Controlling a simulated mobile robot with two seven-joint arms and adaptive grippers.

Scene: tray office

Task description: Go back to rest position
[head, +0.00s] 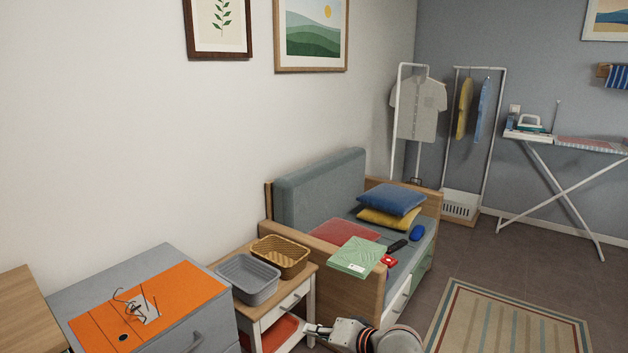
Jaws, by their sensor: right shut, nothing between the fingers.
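My right gripper (313,329) is at the bottom middle of the head view, with my white and dark right arm beside it. The gripper is small in the picture, shut and empty. It is in front of the small side table (262,310), close to the right end of its lower shelf, where a red-orange tray (276,336) shows. I cannot tell whether it touches the table. My left gripper is not in view.
A grey basket (247,290) and a wicker basket (281,269) stand on the side table. A grey cabinet with an orange top panel (185,287) is at left. A sofa (305,190) with cushions stands behind. Floor by the rug (505,320) is clear.

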